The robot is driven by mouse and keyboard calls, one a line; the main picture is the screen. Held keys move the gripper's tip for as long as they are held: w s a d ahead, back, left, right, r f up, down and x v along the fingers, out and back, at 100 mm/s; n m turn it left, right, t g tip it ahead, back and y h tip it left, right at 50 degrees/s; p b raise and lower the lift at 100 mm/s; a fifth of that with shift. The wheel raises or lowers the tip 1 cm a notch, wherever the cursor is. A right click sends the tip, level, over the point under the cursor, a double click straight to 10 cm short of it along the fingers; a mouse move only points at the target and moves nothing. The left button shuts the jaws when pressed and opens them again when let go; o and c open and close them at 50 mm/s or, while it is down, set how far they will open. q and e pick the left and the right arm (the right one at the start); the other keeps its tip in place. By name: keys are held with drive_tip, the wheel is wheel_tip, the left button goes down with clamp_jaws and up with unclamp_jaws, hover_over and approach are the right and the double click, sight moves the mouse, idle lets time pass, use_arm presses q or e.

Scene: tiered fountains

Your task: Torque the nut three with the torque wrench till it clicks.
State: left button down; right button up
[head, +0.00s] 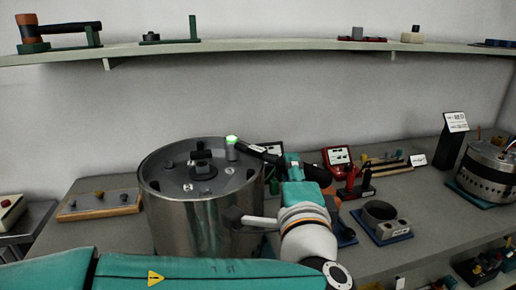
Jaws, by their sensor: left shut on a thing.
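A metal drum (205,222) stands on the bench, with several small nuts around its top and a dark block (202,166) in the middle. My left gripper (290,166) is shut on the torque wrench (264,154), right of the drum. The wrench's dark handle reaches left over the drum's rim. Its upright grey socket (232,152) stands at the back right of the drum top, with a green glow at its upper end. The nut under the socket is hidden, and I cannot read any nut number.
A wooden board with knobs (98,204) lies left of the drum. Right of it are a red case (338,158), a blue-based fixture (381,220) and another metal drum (488,171). A shelf (250,45) with tools runs above along the wall.

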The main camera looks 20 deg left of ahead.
use_arm(q)
drive_tip(key=shift+a+r, duration=0.1)
drive_tip(key=shift+r, duration=0.25)
drive_tip(key=shift+r+p, duration=0.4)
drive_tip(key=shift+r, duration=0.35)
wheel_tip(320, 180, up, 4)
drive_tip(key=p, duration=0.2)
drive_tip(key=shift+r+p, duration=0.15)
drive_tip(key=shift+p, duration=0.15)
idle(0.5)
